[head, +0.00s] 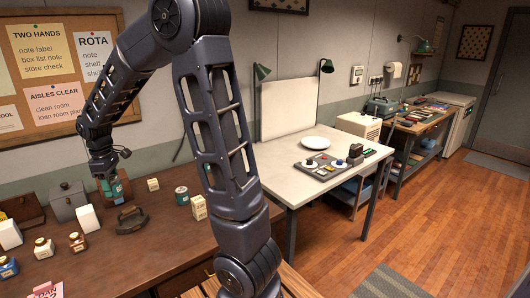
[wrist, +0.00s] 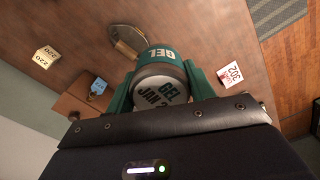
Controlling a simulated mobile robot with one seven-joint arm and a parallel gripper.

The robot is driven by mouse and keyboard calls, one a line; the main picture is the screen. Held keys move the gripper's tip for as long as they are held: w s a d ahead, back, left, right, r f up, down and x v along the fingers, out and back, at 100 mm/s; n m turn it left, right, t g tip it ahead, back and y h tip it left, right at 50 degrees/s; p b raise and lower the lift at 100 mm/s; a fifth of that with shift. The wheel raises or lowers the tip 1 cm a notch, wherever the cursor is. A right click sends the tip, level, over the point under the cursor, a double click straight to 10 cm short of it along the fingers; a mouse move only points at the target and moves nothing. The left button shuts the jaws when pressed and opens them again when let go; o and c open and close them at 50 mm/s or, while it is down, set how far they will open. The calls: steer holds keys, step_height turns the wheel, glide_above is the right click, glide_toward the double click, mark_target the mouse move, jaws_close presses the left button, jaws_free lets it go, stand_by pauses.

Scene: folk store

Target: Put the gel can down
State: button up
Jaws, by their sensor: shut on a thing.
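The gel can (head: 113,190) is teal with a pale lid. My gripper (head: 106,179) is shut on it, above the brown desk (head: 165,240), in the left of the head view. In the wrist view the can (wrist: 160,88) sits between the teal fingers, its lid lettered GEL facing the camera. Its far end is hidden, so I cannot tell the exact gap to the desk. A second teal can (head: 182,196) stands on the desk to the right.
A dark handled tool (head: 131,222) lies just below the held can. Small cream boxes (head: 199,207), bottles (head: 77,242) and a grey box (head: 68,201) stand around the desk. Bare desk shows right of the tool. A white table (head: 300,150) adjoins on the right.

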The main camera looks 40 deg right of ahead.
steer(key=w+d+m, duration=0.3)
steer(key=w+d, duration=0.3)
steer(key=d, duration=0.3)
steer(key=w+d+m, duration=0.2)
steer(key=w+d, duration=0.3)
steer(key=d, duration=0.5)
steer(key=w+d+m, duration=0.3)
steer(key=d+m, duration=0.2)
steer(key=d, duration=1.7)
steer(key=m, duration=0.8)
glide_above(293, 176)
steer(key=f, duration=2)
steer(key=shift+a+f, duration=0.2)
steer(key=shift+f, duration=0.1)
steer(key=shift+f, duration=0.15)
steer(key=o, duration=1)
steer(key=shift+o, duration=0.2)
